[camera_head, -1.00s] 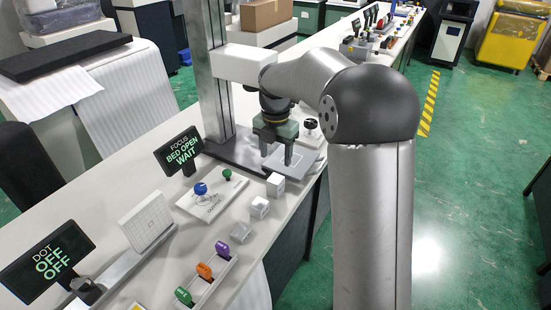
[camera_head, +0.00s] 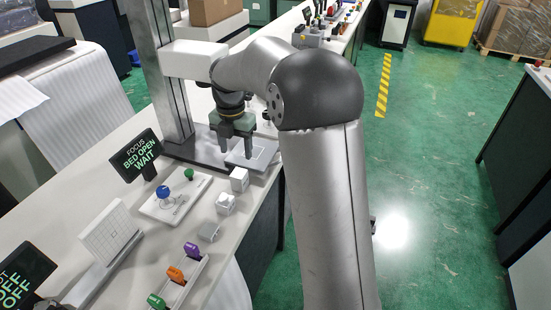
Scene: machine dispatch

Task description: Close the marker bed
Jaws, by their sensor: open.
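The marker bed (camera_head: 262,153) is a flat light-grey plate at the foot of a tall metal column (camera_head: 160,70), sticking out toward the bench's front edge. A black display (camera_head: 137,155) to its left reads "FOCUS BED OPEN WAIT" in green and white. My gripper (camera_head: 236,154) points down at the left part of the bed, its two fingers apart with nothing seen between them. The fingertips are at or just above the plate; I cannot tell whether they touch it. My arm hides part of the bench to the right of the bed.
A white panel with a blue knob (camera_head: 163,192) and a green knob (camera_head: 189,174) lies left of the bed. Small grey blocks (camera_head: 239,180) stand along the front edge. A rack (camera_head: 188,285) holds purple, orange and green tags. The green floor to the right is open.

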